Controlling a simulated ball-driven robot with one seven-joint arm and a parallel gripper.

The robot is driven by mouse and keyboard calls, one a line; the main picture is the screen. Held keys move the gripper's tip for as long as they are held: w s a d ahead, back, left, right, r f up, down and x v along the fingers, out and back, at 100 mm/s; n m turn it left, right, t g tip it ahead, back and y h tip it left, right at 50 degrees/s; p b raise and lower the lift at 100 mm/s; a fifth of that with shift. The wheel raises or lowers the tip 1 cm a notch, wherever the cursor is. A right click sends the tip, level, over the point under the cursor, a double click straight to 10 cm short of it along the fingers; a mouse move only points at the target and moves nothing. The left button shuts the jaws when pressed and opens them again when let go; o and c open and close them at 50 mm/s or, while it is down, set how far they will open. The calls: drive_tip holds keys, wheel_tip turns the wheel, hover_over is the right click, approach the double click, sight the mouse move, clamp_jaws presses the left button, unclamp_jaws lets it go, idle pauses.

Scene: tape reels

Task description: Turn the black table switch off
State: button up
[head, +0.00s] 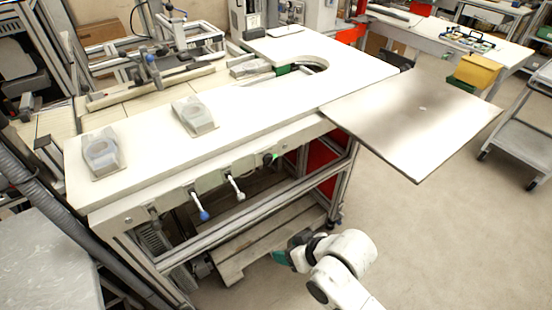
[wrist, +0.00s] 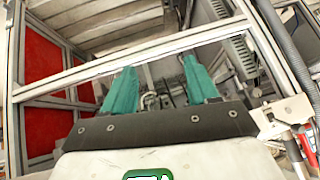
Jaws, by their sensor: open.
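A row of small controls sits along the front edge of the white table (head: 240,105) in the head view. A small black part with a green spot (head: 269,159) is at the right end of this row; it may be the black switch, but it is too small to tell its setting. My gripper (head: 281,257) is low in front of the table, below and apart from the row. In the wrist view its two green fingers (wrist: 160,88) are spread apart with nothing between them. No switch shows clearly in that view.
Two levers, one with a blue tip (head: 203,214) and one with a white tip (head: 239,194), hang from the table front. A metal plate (head: 415,115) juts out at the right. A metal frame bar (wrist: 130,63) crosses beyond my fingers.

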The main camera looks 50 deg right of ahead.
drive_tip(key=w+d+r+m+t+h, duration=0.2)
drive_tip(key=w+d+r+m+t, duration=0.1)
drive_tip(key=w+d+r+t, duration=0.25)
drive_tip(key=m+t+h+p, duration=0.1)
drive_tip(key=m+t+h, duration=0.2)
drive_tip(key=m+t, duration=0.1)
approach(269, 160)
drive_tip(key=d+x, duration=0.1)
drive_tip(key=x, duration=0.7)
drive_tip(key=shift+r+p, duration=0.3)
drive_tip(key=shift+p, duration=0.15)
drive_tip(key=shift+s, duration=0.15)
drive_tip(key=c, duration=1)
drive_tip(key=shift+c, duration=0.2)
